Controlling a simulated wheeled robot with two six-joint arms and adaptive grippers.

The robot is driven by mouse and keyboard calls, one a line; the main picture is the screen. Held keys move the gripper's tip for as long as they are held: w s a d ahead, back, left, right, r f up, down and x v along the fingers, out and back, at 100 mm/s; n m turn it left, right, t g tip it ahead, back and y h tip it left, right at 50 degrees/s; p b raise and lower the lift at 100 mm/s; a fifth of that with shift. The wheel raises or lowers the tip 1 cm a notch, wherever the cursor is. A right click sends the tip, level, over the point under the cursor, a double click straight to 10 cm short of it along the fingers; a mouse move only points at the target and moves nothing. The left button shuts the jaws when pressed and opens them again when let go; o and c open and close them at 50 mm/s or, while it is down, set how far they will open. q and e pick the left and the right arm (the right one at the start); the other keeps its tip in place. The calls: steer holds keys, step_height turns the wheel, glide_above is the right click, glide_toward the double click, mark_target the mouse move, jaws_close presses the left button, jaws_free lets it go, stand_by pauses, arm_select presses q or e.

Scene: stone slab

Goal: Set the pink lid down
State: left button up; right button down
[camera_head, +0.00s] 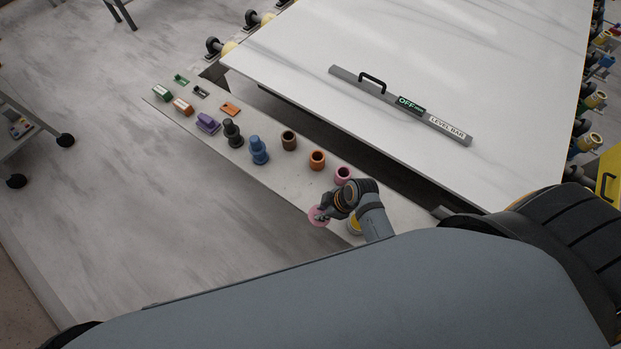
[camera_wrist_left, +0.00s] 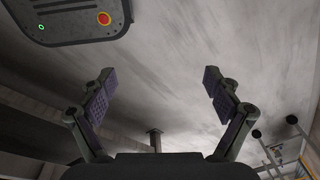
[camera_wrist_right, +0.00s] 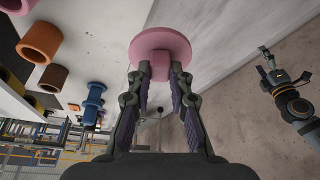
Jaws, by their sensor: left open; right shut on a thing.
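The pink lid (camera_wrist_right: 160,46) is a round disc with a square knob. My right gripper (camera_wrist_right: 160,72) is shut on that knob. In the head view the pink lid (camera_head: 318,216) is at the front edge of the narrow shelf (camera_head: 290,165), held by my right gripper (camera_head: 325,211). I cannot tell whether the lid touches anything beneath it. A pink cup (camera_head: 343,174) stands on the shelf just behind the gripper. My left gripper (camera_wrist_left: 157,90) is open and empty in the left wrist view, and out of the head view.
An orange cup (camera_head: 317,160), a brown cup (camera_head: 289,140), a blue part (camera_head: 258,150) and a dark part (camera_head: 232,133) stand along the shelf. A yellow container (camera_head: 354,226) is partly hidden by my right arm. Behind lies the stone slab (camera_head: 420,60) with a level bar (camera_head: 400,104).

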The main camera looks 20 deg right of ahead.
arm_select(q)
steer(key=s, duration=0.5)
steer(key=w+f+b, duration=0.7)
steer(key=w, duration=0.1)
arm_select(e)
steer(key=w+f, duration=0.3)
steer(key=w, duration=0.1)
steer(key=w+f, duration=0.3)
steer(key=w, duration=0.1)
steer(key=w+d+f, duration=0.1)
steer(key=w+f, duration=0.2)
steer(key=w, duration=0.1)
steer(key=shift+w+b, duration=0.1)
steer(key=shift+b, duration=0.2)
step_height(320, 180, down, 3)
steer(key=b, duration=0.3)
steer(key=shift+w, duration=0.15)
steer(key=shift+f+b, duration=0.4)
steer(key=shift+b, duration=0.1)
steer(key=shift+r, duration=0.25)
steer(key=c, duration=1.4)
jaws_free()
steer(key=shift+o, duration=0.9)
arm_select(q)
steer(key=s+f, duration=0.1)
steer(key=f, duration=0.1)
steer(key=s+f, duration=0.2)
steer(key=shift+s+f, duration=0.1)
steer(key=shift+s, duration=0.1)
